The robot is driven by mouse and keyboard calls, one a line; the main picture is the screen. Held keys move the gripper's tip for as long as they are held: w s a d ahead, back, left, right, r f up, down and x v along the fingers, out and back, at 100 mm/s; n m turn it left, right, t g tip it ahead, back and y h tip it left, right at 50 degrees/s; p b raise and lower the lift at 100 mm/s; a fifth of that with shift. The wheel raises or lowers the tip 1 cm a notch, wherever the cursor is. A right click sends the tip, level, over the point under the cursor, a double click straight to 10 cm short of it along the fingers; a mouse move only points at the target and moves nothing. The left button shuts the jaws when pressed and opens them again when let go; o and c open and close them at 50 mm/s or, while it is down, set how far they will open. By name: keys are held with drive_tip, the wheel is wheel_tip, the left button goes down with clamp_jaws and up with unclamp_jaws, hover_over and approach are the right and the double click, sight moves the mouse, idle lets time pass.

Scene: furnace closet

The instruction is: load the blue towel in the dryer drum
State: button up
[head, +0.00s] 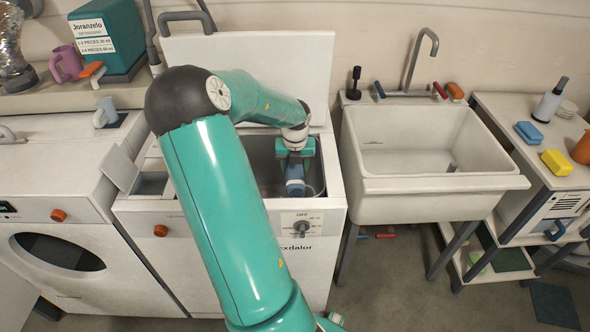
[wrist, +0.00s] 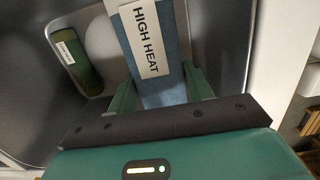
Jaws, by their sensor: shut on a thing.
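My gripper (head: 295,150) points down into the open top-loading machine (head: 320,190) in the middle of the head view. It is shut on a blue cloth-like thing, which I take as the blue towel (head: 295,185), held inside the opening. In the wrist view the blue towel (wrist: 160,92) lies between the two green fingers (wrist: 160,100) and bears a white "HIGH HEAT" label. Its lower end is hidden. A front-loading machine with a dark round window (head: 58,252) stands at the left, its door apparently shut; I cannot tell whether this is the dryer.
A dark green labelled item (wrist: 78,62) lies inside the machine. The raised lid (head: 250,65) stands behind the opening. A white sink (head: 425,150) is at right, then a side table (head: 510,110) with sponges. A shelf with a teal detergent box (head: 105,40) is at back left.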

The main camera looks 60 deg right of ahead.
drive_tip(key=shift+r, duration=1.1)
drive_tip(key=shift+r, duration=0.1)
drive_tip(key=shift+r, duration=1.9)
drive_tip(key=shift+r, duration=0.1)
drive_tip(key=shift+r, duration=1.9)
drive_tip(key=shift+a, duration=0.1)
